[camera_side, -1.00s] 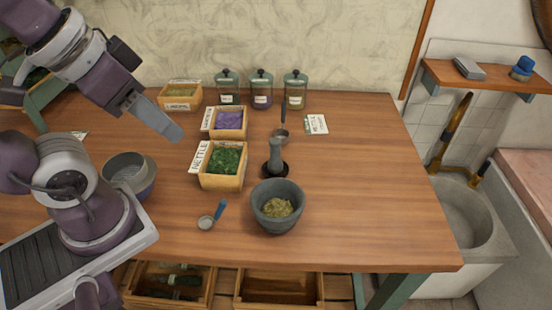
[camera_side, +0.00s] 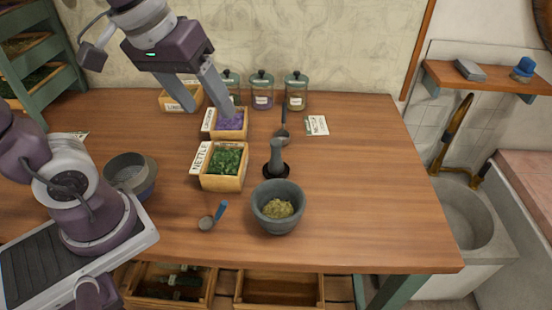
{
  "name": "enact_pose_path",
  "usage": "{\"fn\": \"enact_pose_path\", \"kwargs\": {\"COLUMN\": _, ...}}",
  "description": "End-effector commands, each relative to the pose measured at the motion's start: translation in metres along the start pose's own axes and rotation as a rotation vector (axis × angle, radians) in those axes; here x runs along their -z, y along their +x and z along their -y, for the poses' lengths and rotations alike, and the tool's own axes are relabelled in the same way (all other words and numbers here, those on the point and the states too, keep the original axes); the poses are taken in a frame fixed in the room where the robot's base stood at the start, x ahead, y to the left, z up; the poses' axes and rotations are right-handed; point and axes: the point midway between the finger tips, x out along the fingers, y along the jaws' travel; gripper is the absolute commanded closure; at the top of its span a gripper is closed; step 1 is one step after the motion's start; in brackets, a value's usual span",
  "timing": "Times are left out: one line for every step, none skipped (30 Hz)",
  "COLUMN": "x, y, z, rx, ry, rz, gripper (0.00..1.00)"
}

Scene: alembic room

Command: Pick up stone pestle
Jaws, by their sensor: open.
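The stone pestle (camera_side: 275,160) is dark grey and stands upright on a small black base (camera_side: 276,171) on the wooden table, just behind the stone mortar (camera_side: 278,221). The mortar holds a yellow-green herb. My gripper (camera_side: 206,108) is open and empty, with its two fingers pointing down. It is up and to the left of the pestle in the picture, in front of the box of purple lavender and the labelled box behind it. It is apart from the pestle.
A nettle box (camera_side: 225,180) stands left of the pestle, and a lavender box (camera_side: 228,133) stands behind it. A metal scoop (camera_side: 283,134) lies behind the pestle. Glass jars (camera_side: 262,90) line the back. A blue-handled scoop (camera_side: 207,222) lies left of the mortar. The table's right side is clear.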

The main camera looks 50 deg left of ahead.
Motion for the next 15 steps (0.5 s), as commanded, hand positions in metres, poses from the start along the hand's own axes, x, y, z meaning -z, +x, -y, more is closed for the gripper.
{"fn": "enact_pose_path", "kwargs": {"x": 0.022, "y": 0.021, "z": -0.006, "rx": 0.024, "ry": -0.137, "rz": 0.053, "gripper": 0.37}}
{"fn": "enact_pose_path", "kwargs": {"x": 0.035, "y": 0.034, "z": -0.01, "rx": 0.039, "ry": -0.229, "rz": 0.076, "gripper": 0.37}}
{"fn": "enact_pose_path", "kwargs": {"x": 0.052, "y": 0.055, "z": -0.013, "rx": 0.066, "ry": -0.354, "rz": 0.106, "gripper": 0.37}}
{"fn": "enact_pose_path", "kwargs": {"x": 0.063, "y": 0.073, "z": -0.015, "rx": 0.088, "ry": -0.448, "rz": 0.125, "gripper": 0.37}}
{"fn": "enact_pose_path", "kwargs": {"x": 0.073, "y": 0.092, "z": -0.016, "rx": 0.113, "ry": -0.543, "rz": 0.144, "gripper": 0.37}}
{"fn": "enact_pose_path", "kwargs": {"x": 0.085, "y": 0.119, "z": -0.017, "rx": 0.148, "ry": -0.663, "rz": 0.163, "gripper": 0.37}}
{"fn": "enact_pose_path", "kwargs": {"x": 0.091, "y": 0.139, "z": -0.016, "rx": 0.177, "ry": -0.749, "rz": 0.176, "gripper": 0.37}}
{"fn": "enact_pose_path", "kwargs": {"x": 0.096, "y": 0.159, "z": -0.015, "rx": 0.203, "ry": -0.826, "rz": 0.183, "gripper": 0.37}}
{"fn": "enact_pose_path", "kwargs": {"x": 0.101, "y": 0.183, "z": -0.013, "rx": 0.238, "ry": -0.92, "rz": 0.191, "gripper": 0.37}}
{"fn": "enact_pose_path", "kwargs": {"x": 0.103, "y": 0.199, "z": -0.011, "rx": 0.262, "ry": -0.981, "rz": 0.194, "gripper": 0.37}}
{"fn": "enact_pose_path", "kwargs": {"x": 0.104, "y": 0.212, "z": -0.009, "rx": 0.281, "ry": -1.031, "rz": 0.195, "gripper": 0.37}}
{"fn": "enact_pose_path", "kwargs": {"x": 0.105, "y": 0.226, "z": -0.007, "rx": 0.301, "ry": -1.084, "rz": 0.196, "gripper": 0.37}}
{"fn": "enact_pose_path", "kwargs": {"x": 0.105, "y": 0.234, "z": -0.006, "rx": 0.313, "ry": -1.114, "rz": 0.196, "gripper": 0.37}}
{"fn": "enact_pose_path", "kwargs": {"x": 0.105, "y": 0.24, "z": -0.005, "rx": 0.322, "ry": -1.137, "rz": 0.196, "gripper": 0.37}}
{"fn": "enact_pose_path", "kwargs": {"x": 0.104, "y": 0.246, "z": -0.004, "rx": 0.331, "ry": -1.158, "rz": 0.195, "gripper": 0.37}}
